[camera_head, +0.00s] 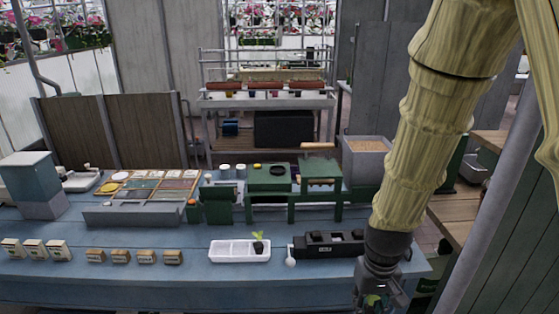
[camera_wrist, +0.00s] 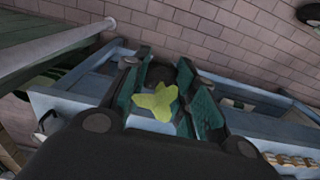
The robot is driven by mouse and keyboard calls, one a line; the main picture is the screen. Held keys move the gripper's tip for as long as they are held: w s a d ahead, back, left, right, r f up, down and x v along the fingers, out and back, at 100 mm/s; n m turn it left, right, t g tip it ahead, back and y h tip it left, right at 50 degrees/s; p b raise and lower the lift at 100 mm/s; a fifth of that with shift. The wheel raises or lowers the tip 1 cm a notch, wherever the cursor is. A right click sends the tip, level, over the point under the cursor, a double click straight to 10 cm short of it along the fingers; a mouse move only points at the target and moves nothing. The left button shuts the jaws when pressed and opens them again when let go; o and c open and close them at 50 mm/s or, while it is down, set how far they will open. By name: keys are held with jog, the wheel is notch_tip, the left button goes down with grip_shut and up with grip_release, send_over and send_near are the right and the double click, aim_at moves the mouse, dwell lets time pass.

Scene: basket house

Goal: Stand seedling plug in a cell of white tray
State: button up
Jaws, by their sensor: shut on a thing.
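The white tray (camera_head: 238,259) lies on the blue bench, left of centre along its front half. One seedling plug (camera_head: 258,245), dark with green leaves, stands upright at its right end; the other cells to the left look empty. My gripper (camera_head: 371,301) is at the lower right of the head view, to the right of the tray and apart from it. In the wrist view my gripper (camera_wrist: 170,78) is shut on another seedling plug (camera_wrist: 158,101), its yellow-green leaves between the teal finger pads. The dark plug body is partly hidden by leaves and fingers.
A black box (camera_head: 330,245) stands just right of the tray, with a small white round thing (camera_head: 291,262) between them. Green stands (camera_head: 300,195) are behind. Small labelled blocks (camera_head: 121,255) line the left front. Blue bench is bare in front of the tray.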

jog(key=w+a+f, duration=0.1)
jog(key=w+f, duration=0.3)
jog(key=f, duration=0.4)
jog(key=w+a+f, duration=0.1)
jog(key=w+f, duration=0.4)
jog(key=f, duration=0.3)
jog(key=shift+w, duration=0.15)
